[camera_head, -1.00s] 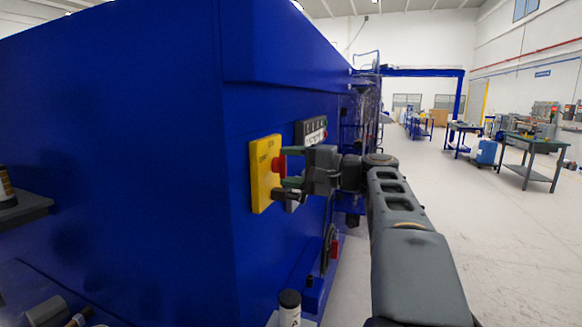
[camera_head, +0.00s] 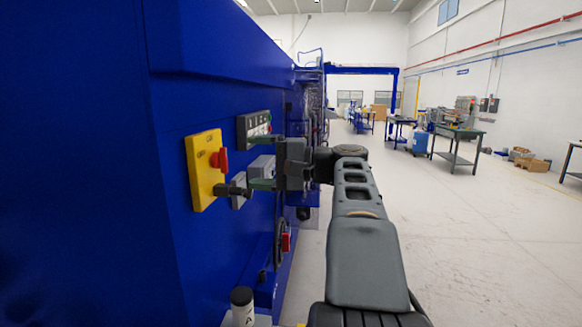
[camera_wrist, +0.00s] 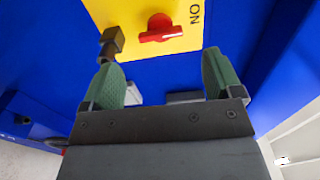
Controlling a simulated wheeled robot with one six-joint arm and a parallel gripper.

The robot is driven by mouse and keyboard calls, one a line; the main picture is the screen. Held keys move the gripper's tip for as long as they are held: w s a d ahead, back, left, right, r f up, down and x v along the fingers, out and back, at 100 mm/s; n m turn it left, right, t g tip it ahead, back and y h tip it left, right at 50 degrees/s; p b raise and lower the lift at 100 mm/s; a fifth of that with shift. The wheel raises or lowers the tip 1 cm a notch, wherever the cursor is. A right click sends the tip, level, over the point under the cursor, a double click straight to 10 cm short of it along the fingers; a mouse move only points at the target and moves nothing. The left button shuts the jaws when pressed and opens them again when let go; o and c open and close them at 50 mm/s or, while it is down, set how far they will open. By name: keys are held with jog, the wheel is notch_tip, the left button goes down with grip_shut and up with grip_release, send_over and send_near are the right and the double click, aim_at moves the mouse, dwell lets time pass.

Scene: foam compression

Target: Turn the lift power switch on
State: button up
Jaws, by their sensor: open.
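The lift power switch is a red rotary knob (camera_head: 218,160) on a yellow plate (camera_head: 203,185) fixed to the side of the blue machine. In the wrist view the knob (camera_wrist: 157,28) lies crosswise in the picture, with the word "ON" on the yellow plate (camera_wrist: 150,48) to its right. My gripper (camera_head: 245,181) is open and empty, to the right of and a little below the knob in the head view. In the wrist view the green-padded fingers of my gripper (camera_wrist: 160,62) are spread wide, and the knob shows beyond the gap between them, apart from both.
A grey panel with buttons (camera_head: 258,128) and grey boxes (camera_head: 262,168) sit on the machine wall beside the plate. A red-marked fitting (camera_head: 286,241) is lower down. The blue machine (camera_head: 85,170) fills the left.

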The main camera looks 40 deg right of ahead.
jog(key=v, duration=0.8)
jog(key=shift+b, duration=0.3)
jog(key=shift+w, duration=0.1)
jog(key=w+d+f+m+h, duration=0.2)
jog(key=d+f+m+h, duration=0.25)
jog(key=f, duration=0.55)
jog(key=a+f+n+g+h, duration=0.1)
jog(key=a+f+g+h, duration=0.35)
jog(key=f, duration=0.75)
jog(key=s+a+f+n+g+h, duration=0.1)
jog(key=s+a+f+n+g, duration=0.1)
jog(key=a+f+n, duration=0.4)
jog(key=s+a+f+n+g+h, duration=0.2)
jog(key=s+a+f+n, duration=0.3)
jog(key=a, duration=0.8)
notch_tip(320, 180, down, 2)
jog(key=shift+s+a+n+g+p, duration=0.25)
jog(key=shift+n+g+p, duration=0.3)
jog(key=shift+n, duration=0.6)
jog(key=shift+c, duration=0.5)
